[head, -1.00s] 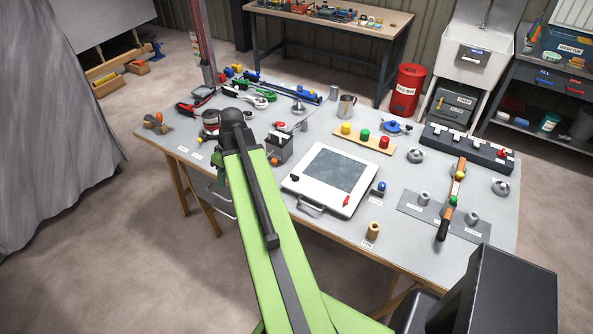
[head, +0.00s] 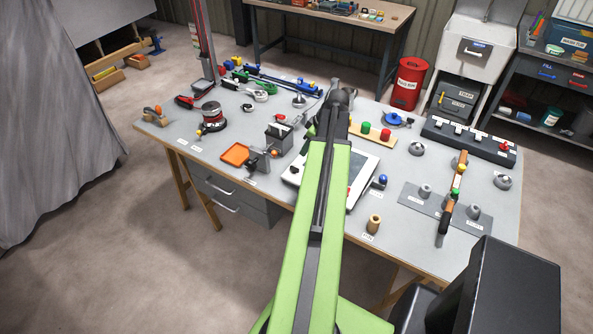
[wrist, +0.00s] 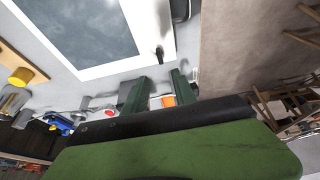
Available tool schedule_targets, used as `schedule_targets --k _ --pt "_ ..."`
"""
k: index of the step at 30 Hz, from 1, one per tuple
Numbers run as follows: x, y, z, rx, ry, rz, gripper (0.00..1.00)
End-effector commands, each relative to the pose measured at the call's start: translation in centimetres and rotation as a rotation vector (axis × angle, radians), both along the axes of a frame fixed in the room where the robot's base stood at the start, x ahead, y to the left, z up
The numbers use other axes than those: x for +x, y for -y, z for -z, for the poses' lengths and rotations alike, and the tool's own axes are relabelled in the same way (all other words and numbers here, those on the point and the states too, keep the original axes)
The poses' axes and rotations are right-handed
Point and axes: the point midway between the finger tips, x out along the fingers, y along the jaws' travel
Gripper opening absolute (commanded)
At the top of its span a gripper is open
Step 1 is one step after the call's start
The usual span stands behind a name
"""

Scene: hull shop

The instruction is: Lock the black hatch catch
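The white hatch (head: 366,182) with its dark glass pane lies on the workbench, mostly hidden behind my arm in the head view. Its frame and pane fill the upper left of the wrist view (wrist: 163,22). The black catch (wrist: 159,53) is a small dark lever at the hatch's corner, just beyond my fingertips. In the head view the black catch (head: 294,170) shows at the hatch's left edge. My gripper (wrist: 155,80) is open, with its two dark green fingers apart and nothing held between them. My arm hides it in the head view.
A grey vise (head: 262,160) and an orange tray (head: 235,154) stand left of the hatch.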

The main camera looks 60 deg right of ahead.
Motion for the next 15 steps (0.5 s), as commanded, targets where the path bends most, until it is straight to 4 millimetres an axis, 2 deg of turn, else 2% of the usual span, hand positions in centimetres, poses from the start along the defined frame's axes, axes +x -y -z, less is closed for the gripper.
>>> schedule_targets --k 1,15 --pt "0.5 0.1 2.2 0.000 0.000 0.000 0.33" --pt "4.3 0.1 11.5 0.000 0.000 0.000 0.33"
